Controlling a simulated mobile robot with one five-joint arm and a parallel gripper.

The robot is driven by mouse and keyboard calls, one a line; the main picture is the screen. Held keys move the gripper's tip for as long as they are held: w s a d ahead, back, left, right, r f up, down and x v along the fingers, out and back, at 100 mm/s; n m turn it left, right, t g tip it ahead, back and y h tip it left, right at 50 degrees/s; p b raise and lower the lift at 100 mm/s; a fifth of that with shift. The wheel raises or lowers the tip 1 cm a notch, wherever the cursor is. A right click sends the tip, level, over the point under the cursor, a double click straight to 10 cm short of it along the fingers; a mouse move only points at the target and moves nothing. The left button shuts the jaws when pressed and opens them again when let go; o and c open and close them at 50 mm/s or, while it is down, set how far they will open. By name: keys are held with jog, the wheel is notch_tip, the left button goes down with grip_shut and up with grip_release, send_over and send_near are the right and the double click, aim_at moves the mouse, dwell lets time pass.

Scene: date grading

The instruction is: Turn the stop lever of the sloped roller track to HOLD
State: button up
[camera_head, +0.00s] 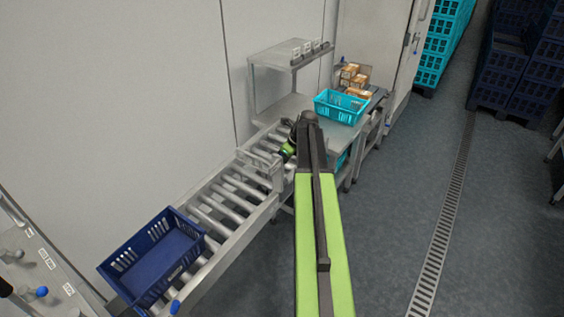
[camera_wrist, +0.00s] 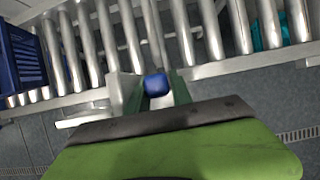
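The sloped roller track (camera_head: 228,203) runs from the bench down to the lower left; its rollers also fill the top of the wrist view (camera_wrist: 100,40). A blue knob (camera_wrist: 156,84), apparently the end of the stop lever, shows at the track's near side rail. My gripper (camera_wrist: 158,88) has a dark green finger on either side of this knob. Whether the fingers press on it cannot be seen. I cannot read a HOLD mark or the lever's setting.
A dark blue crate (camera_head: 152,262) sits on the track's low end. A teal crate (camera_head: 341,106) stands on the bench, with brown boxes (camera_head: 352,78) beyond. Another blue knob (camera_head: 174,306) shows near the low end. The floor (camera_head: 400,190) to the right is clear.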

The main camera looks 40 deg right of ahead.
jog(key=p+v, duration=1.4)
jog(key=v, duration=0.2)
jog(key=shift+r, duration=0.15)
